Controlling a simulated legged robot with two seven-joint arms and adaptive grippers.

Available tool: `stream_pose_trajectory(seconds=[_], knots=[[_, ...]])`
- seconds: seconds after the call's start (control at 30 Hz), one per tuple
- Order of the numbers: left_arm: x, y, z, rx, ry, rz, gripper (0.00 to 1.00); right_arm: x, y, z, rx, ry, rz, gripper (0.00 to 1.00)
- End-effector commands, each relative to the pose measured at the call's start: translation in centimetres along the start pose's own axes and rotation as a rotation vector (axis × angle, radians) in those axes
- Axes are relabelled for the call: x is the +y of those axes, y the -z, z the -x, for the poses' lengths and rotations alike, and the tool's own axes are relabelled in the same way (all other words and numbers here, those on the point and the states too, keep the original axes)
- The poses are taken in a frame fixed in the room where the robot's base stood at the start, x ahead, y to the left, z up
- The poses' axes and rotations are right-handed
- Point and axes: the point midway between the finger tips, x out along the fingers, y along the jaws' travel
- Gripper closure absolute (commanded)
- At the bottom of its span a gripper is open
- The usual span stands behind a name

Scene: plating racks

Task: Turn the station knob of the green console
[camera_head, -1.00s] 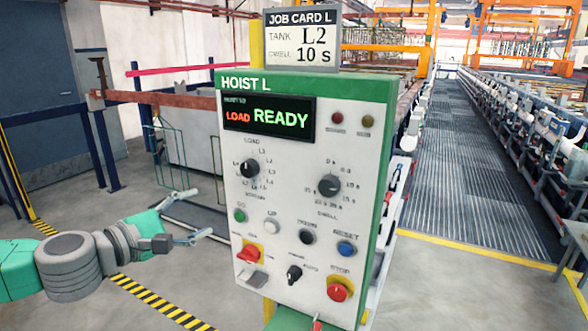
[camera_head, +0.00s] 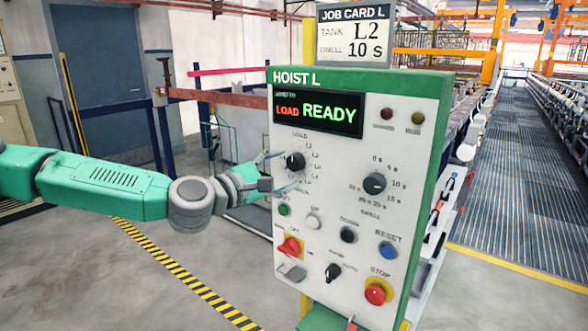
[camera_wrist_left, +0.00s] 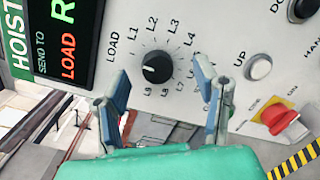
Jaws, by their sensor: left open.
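The green console (camera_head: 288,237) stands upright with a white face, marked HOIST L. Its display (camera_head: 318,114) reads LOAD READY. The black station knob (camera_head: 295,160) is at the upper left of the face. In the left wrist view the knob (camera_wrist_left: 157,68) has a white pointer line toward LOAD, with labels L1 to L4 and more around it. My left gripper (camera_head: 279,172) is open at the knob's left side. In the left wrist view its fingers (camera_wrist_left: 162,80) lie either side of the knob, with gaps, apparently not touching it. My right gripper is not in view.
The dwell knob (camera_head: 374,183), buttons, a red switch (camera_head: 290,247) and a red stop button (camera_head: 375,291) share the face. A job card (camera_head: 352,37) above reads TANK L2, DWELL 10 S. Open floor lies at left.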

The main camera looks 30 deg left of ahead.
Motion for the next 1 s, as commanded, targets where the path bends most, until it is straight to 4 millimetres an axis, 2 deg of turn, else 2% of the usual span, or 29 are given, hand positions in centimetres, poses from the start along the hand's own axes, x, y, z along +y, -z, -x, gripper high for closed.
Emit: stream_pose_trajectory(seconds=[0.1, 0.3, 0.67, 0.7, 0.77, 0.8, 0.83, 1.0], knots=[[0.2, 0.9, -1.8, 0.002, -0.001, 0.005, 0.45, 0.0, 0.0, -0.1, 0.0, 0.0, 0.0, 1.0], [0.5, 1.8, -3.7, 0.003, -0.003, 0.013, 0.45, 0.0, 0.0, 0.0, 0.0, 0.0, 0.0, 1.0], [0.2, 0.3, -4.5, 0.001, -0.002, 0.003, 0.45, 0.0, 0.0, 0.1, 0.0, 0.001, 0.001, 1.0], [0.1, 0.2, -4.6, 0.001, -0.001, 0.001, 0.52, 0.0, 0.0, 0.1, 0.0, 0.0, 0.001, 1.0], [0.1, 0.0, -4.6, 0.001, -0.001, 0.0, 0.73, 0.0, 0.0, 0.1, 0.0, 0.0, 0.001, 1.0], [0.1, 0.1, -4.6, 0.001, -0.001, 0.001, 0.87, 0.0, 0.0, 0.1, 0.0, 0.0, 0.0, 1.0], [0.1, 0.1, -4.6, 0.001, 0.0, 0.001, 0.94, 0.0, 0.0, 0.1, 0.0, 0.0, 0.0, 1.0], [0.1, 0.5, -4.5, -0.005, 0.004, 0.006, 0.94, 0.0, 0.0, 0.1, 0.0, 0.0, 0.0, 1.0]])
